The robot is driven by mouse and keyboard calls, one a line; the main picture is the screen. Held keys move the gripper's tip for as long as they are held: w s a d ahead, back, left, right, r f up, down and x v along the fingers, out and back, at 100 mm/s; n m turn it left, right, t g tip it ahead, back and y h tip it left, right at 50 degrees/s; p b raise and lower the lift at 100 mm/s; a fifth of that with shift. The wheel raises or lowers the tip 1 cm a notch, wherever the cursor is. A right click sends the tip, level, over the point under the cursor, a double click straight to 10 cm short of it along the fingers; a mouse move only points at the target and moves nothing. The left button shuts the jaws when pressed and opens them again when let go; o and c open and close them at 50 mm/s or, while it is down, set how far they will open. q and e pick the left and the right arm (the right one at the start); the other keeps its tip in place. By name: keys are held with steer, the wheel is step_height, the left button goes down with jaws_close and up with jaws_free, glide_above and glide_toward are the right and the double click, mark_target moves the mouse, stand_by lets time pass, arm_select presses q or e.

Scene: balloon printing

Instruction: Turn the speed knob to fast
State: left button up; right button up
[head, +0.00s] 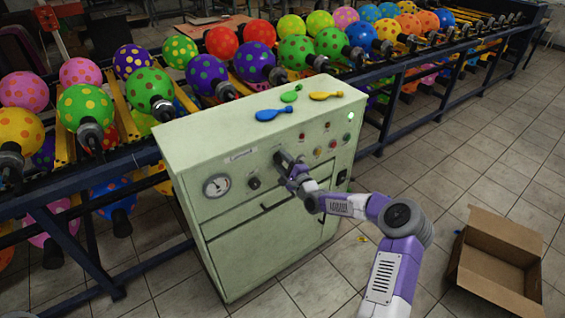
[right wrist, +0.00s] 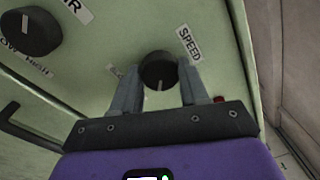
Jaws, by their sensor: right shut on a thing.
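The speed knob (right wrist: 159,71) is black and round with a light pointer line, beside a white SPEED label (right wrist: 189,43) on the green control cabinet (head: 235,140). My right gripper (right wrist: 160,90) is shut on this knob, one grey finger on each side. In the head view my right gripper (head: 290,166) reaches the cabinet's front panel and hides the knob. The pointer line shows near the lower part of the knob in the right wrist view. My left gripper is not in view.
Another black knob (right wrist: 30,32) sits to the left, also seen beside the gauge (head: 216,186) in the head view. Flat balloons (head: 291,94) lie on the cabinet top. A balloon conveyor (head: 110,140) runs behind. An open cardboard box (head: 497,250) stands at right on the tiled floor.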

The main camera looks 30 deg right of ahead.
steer(key=shift+m, duration=0.5)
steer(key=o, duration=1.1)
steer(key=shift+c, duration=0.2)
steer(key=s+p, duration=0.1)
steer(key=s, duration=0.6)
steer(key=shift+s+f, duration=0.15)
steer(key=shift+s, duration=0.15)
steer(key=shift+d, duration=0.1)
